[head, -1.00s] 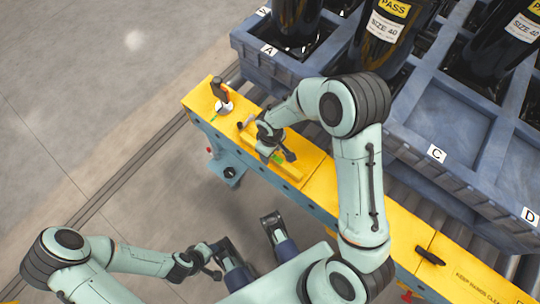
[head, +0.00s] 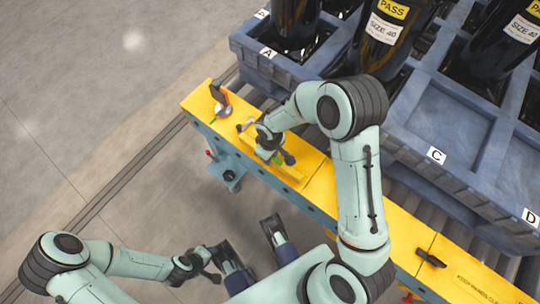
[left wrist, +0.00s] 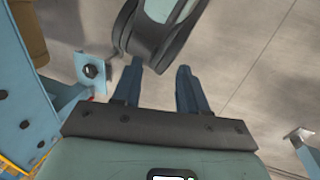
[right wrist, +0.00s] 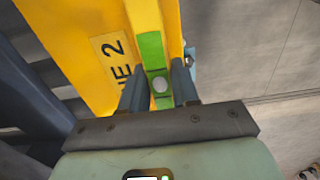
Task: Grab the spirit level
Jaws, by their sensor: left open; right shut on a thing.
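The spirit level is a yellow bar with a green middle part; it shows in the right wrist view (right wrist: 152,48) and, partly hidden by my gripper, in the head view (head: 291,174). It is at the top of the yellow beam (head: 318,190); I cannot tell whether it touches it. My right gripper (head: 275,157) is shut on the level, with one finger on each side of it in the right wrist view (right wrist: 158,78). My left gripper (head: 212,260) is open and empty, low over the floor side, away from the level; its fingers show apart in the left wrist view (left wrist: 159,85).
A black handle-like item (head: 430,258) lies on the beam at lower right. A blue crate (head: 437,185) with black cylinders stands behind the beam. The floor at left is clear.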

